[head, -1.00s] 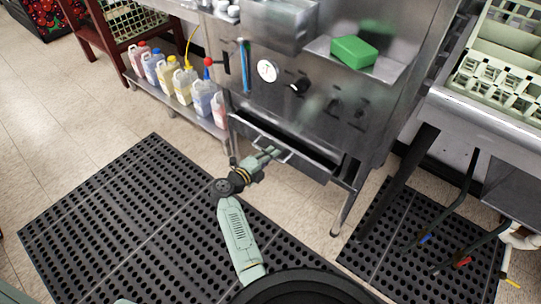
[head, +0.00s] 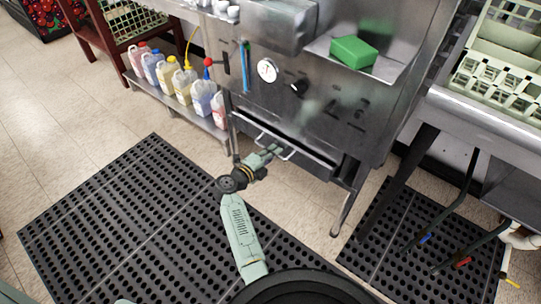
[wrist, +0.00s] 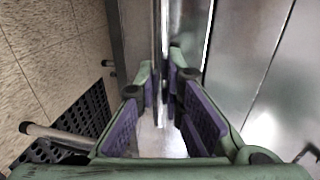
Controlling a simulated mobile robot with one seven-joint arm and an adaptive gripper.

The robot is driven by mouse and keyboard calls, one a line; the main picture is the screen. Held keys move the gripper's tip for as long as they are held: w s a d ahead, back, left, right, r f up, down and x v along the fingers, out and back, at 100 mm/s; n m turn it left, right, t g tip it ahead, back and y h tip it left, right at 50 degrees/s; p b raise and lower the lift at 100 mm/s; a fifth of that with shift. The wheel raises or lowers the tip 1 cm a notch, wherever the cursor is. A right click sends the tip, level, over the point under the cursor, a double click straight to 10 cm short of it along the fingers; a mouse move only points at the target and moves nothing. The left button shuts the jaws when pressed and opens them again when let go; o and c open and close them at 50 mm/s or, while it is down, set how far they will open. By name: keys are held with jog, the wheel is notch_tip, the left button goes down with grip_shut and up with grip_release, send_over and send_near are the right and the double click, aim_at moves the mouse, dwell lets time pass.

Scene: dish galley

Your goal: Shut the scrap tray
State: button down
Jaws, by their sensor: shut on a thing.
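The scrap tray (head: 312,165) is a wide metal drawer low in the front of the steel machine. Its front stands close to the machine's face, and a dark strip shows along its top; I cannot tell whether it is fully flush. A bar handle (head: 290,154) runs across the tray front. My gripper (head: 274,151) is at the handle, in front of the tray. In the wrist view the purple-padded fingers of my gripper (wrist: 164,88) are shut on the handle, which passes between them. The tray's inside is mostly hidden.
A green block (head: 354,51) lies on a ledge above. Several coloured jugs (head: 183,85) stand on a low shelf to the left. A machine leg (head: 346,212) is right of the tray. The black floor mat (head: 120,210) in front is clear.

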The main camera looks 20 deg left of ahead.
jog(key=shift+w+d+r, duration=0.1)
jog(key=shift+w+d, duration=0.15)
jog(key=shift+w, duration=0.45)
jog(key=shift+w+d, duration=0.25)
jog(key=shift+w, duration=0.4)
jog(key=c, duration=1.7)
grip_release()
jog(key=v, duration=1.2)
